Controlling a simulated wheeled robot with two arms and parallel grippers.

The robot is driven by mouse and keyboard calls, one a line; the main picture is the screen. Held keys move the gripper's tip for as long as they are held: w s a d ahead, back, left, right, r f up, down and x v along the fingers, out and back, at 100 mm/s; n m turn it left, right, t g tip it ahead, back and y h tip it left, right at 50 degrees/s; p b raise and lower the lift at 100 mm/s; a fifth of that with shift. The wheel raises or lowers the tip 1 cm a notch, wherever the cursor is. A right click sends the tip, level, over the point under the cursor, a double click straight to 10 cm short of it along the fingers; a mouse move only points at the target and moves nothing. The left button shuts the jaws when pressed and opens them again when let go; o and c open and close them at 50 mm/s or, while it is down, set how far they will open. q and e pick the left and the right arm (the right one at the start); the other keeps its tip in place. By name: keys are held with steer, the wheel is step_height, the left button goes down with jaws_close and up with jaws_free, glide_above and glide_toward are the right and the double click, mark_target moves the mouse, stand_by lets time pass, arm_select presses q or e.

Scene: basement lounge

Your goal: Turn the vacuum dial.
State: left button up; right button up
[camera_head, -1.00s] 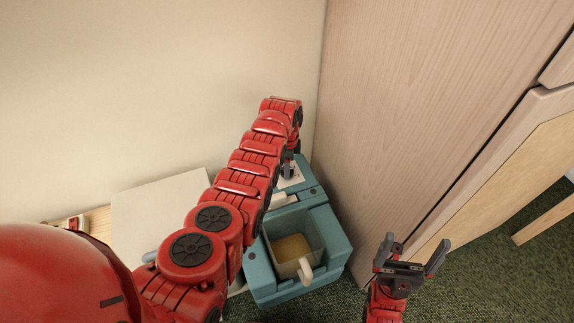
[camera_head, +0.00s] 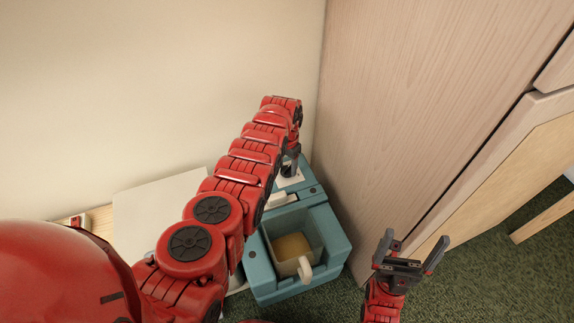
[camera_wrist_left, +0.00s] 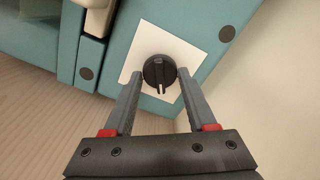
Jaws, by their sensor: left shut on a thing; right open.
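The vacuum is a teal box (camera_head: 262,270) on the floor between the wall and the wooden cabinet. Its dial, a round black knob (camera_wrist_left: 159,71) with a pointer slot, sits on a white square plate (camera_wrist_left: 181,52) in the left wrist view. My left gripper (camera_wrist_left: 158,80) has its two fingers on either side of the dial, shut on it. In the head view my left gripper (camera_head: 291,160) reaches down over the back of the vacuum, and the arm hides part of the vacuum. My right gripper (camera_head: 411,258) is open and empty, right of the vacuum in front of the cabinet.
An open bin with a light handle (camera_head: 305,270) sits in the vacuum's front. The wooden cabinet (camera_head: 420,110) stands close on the right and the wall (camera_head: 150,90) rises behind. A pale flat panel (camera_head: 150,205) lies to the left. Green carpet (camera_head: 480,285) is clear at lower right.

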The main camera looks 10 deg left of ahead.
arm_select(q)
steer(key=n, duration=0.6)
steer(key=shift+n, duration=0.3)
steer(key=n, duration=0.5)
stand_by(0.4)
steer(key=o, duration=1.4)
